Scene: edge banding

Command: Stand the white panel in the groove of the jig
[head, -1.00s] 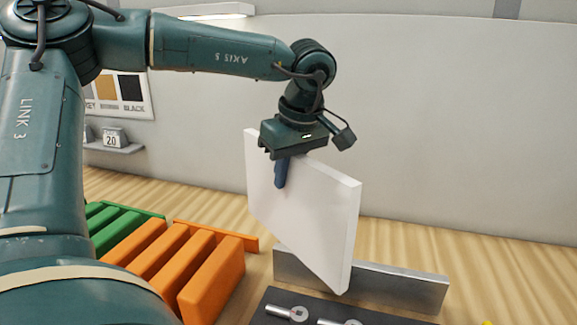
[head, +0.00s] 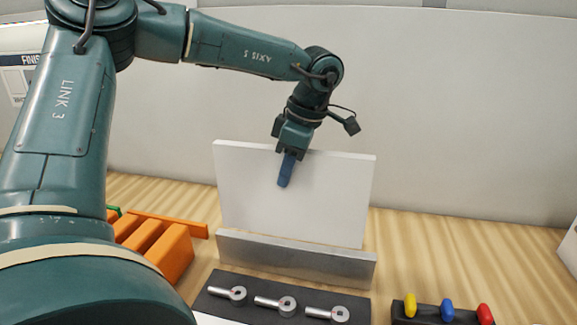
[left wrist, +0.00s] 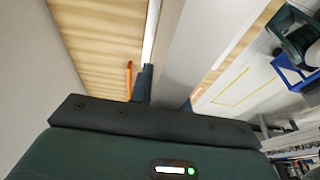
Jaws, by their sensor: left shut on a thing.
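The white panel (head: 325,195) is upright and nearly square to the head view. My left gripper (head: 287,170) is shut on its top edge, with one blue finger on the near face. The metal jig (head: 295,258) is a long grey bar, and the panel's lower edge is hidden behind it. I cannot tell whether the panel sits in the groove or is held above it. My right gripper is not in view.
A dark tray (head: 245,308) with several metal eye-ended parts lies in front of the jig. A black holder (head: 428,314) with yellow, blue and red pieces is at the lower right. Orange blocks (head: 172,252) stand at the left. The wooden table is clear right of the jig.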

